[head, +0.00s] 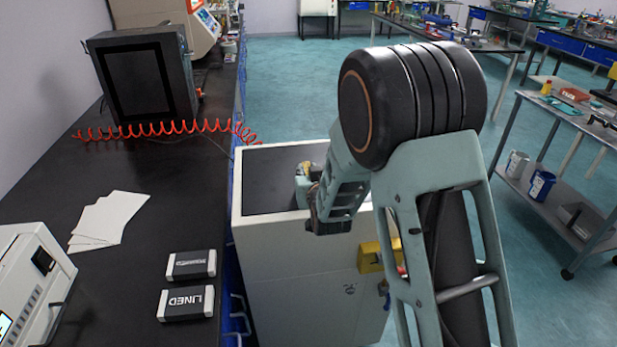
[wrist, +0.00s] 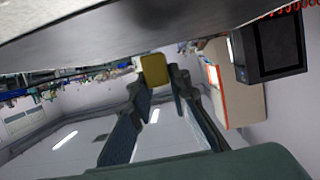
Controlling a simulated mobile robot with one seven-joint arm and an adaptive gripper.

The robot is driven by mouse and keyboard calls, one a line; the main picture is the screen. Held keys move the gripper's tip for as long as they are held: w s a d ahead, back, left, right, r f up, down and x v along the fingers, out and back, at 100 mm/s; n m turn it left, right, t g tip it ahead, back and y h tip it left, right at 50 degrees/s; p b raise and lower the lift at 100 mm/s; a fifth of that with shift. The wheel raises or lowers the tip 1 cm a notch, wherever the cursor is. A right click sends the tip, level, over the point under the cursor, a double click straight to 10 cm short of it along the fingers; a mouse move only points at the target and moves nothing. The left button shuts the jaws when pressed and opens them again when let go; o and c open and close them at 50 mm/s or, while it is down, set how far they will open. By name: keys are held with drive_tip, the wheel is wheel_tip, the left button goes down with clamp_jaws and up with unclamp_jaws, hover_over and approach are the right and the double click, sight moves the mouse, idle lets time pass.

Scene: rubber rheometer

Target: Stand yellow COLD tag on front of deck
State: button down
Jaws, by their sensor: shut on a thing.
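The yellow tag (wrist: 154,69) is between the fingertips of my gripper (wrist: 156,80) in the wrist view. No lettering can be read on it. In the head view, my gripper (head: 308,186) is over the dark top of the white cabinet (head: 290,285), near its right side. Only a small yellow patch of the tag (head: 316,171) shows there, with the gripper hiding the rest. The deck is probably this dark top (head: 268,188). I cannot tell whether the tag touches it.
A yellow box (head: 370,258) is on the cabinet's side, partly behind my arm. The black bench (head: 150,215) at left carries two labelled boxes (head: 190,265), white sheets (head: 108,218), a dark monitor-like unit (head: 145,80) and a red coiled hose (head: 165,128). A cart (head: 560,115) stands right.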

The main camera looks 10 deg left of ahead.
drive_tip(key=shift+f, duration=1.05)
drive_tip(key=shift+f+b, duration=0.3)
drive_tip(key=c, duration=1.8)
unclamp_jaws()
